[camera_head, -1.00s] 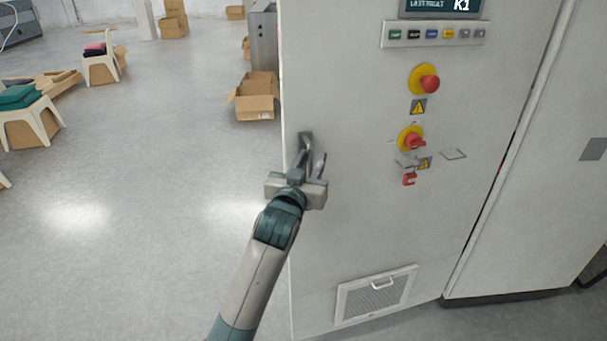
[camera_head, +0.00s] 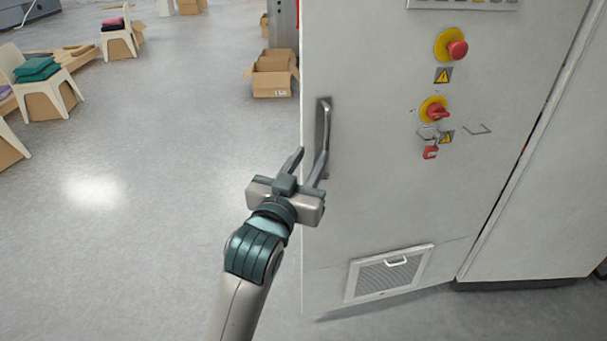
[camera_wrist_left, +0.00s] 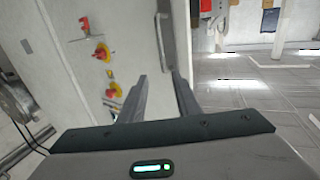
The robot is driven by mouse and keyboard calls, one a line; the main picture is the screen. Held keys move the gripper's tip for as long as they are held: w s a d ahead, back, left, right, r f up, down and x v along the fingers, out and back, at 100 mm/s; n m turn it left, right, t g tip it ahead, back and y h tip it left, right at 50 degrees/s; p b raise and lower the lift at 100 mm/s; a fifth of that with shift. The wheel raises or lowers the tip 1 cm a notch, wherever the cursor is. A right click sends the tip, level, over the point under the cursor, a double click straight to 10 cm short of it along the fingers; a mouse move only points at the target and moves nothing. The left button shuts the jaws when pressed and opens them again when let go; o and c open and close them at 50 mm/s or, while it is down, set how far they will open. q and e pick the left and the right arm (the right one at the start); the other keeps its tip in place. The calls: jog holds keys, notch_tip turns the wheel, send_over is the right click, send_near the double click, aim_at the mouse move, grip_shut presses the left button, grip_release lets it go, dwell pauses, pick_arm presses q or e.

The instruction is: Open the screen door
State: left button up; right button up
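The screen door (camera_head: 375,205) is a tall pale panel with a control section, filling the centre right of the head view. Its grey vertical bar handle (camera_head: 325,140) is near the door's left edge. My left gripper (camera_head: 308,160) is at the lower end of the handle, its two fingers apart. The right finger overlaps the handle's lower end in the head view; I cannot tell if they touch. In the left wrist view the handle (camera_wrist_left: 166,38) lies beyond the fingertips, and nothing shows clasped between the fingers (camera_wrist_left: 160,82). My right gripper is out of view.
Red-and-yellow knobs (camera_head: 452,46) and a red padlock (camera_head: 430,153) are on the door. A vent grille (camera_head: 388,275) is low on it. Cardboard boxes (camera_head: 272,78) and white chairs (camera_head: 45,95) stand back left. Floor left of the door is clear.

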pick_arm(q)
jog(key=shift+v, duration=1.5)
